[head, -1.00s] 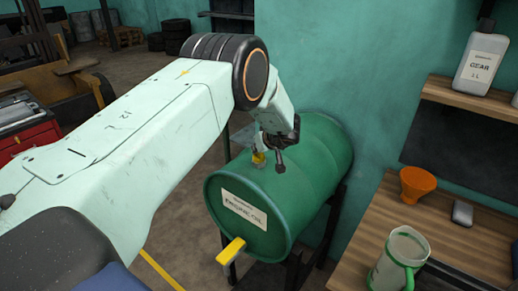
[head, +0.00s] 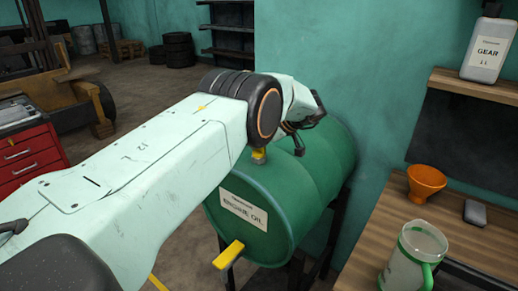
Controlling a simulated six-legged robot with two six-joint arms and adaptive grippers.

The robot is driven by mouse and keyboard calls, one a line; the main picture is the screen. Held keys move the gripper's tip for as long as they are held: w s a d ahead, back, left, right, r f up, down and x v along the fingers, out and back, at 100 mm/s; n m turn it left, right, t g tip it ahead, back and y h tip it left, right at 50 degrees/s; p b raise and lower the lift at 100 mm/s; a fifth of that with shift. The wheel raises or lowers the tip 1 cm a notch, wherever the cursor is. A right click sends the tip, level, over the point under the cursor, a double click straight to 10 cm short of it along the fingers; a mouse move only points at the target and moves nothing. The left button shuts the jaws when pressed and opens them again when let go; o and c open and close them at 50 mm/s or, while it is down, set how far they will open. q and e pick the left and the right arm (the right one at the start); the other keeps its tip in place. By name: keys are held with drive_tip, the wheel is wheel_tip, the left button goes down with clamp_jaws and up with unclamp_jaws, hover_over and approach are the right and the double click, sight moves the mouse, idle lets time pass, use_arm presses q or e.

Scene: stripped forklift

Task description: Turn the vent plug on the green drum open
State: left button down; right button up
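The green drum (head: 310,165) lies on its side on a dark stand, with an "ENGINE OIL" label on its end. The yellow vent plug (head: 259,154) is on top of the drum near its front end, partly hidden by my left arm. My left gripper (head: 307,133) is above the drum's top, to the right of the plug and apart from it. I see its dark fingers from the side and cannot tell how far they are apart. My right gripper is not in view.
A yellow tap (head: 229,254) sticks out of the drum's lower front. The wooden bench (head: 385,232) at right holds an orange funnel (head: 426,181), a green-handled jug (head: 412,258) and a dark small object (head: 475,213). A teal wall stands behind the drum. A red tool cabinet (head: 30,158) is at left.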

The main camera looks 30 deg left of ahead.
use_arm(q)
drive_tip(key=shift+r, duration=0.1)
idle(0.5)
drive_tip(key=c, duration=1.4)
unclamp_jaws()
drive_tip(key=v, duration=1.2)
drive_tip(key=shift+w, duration=0.1)
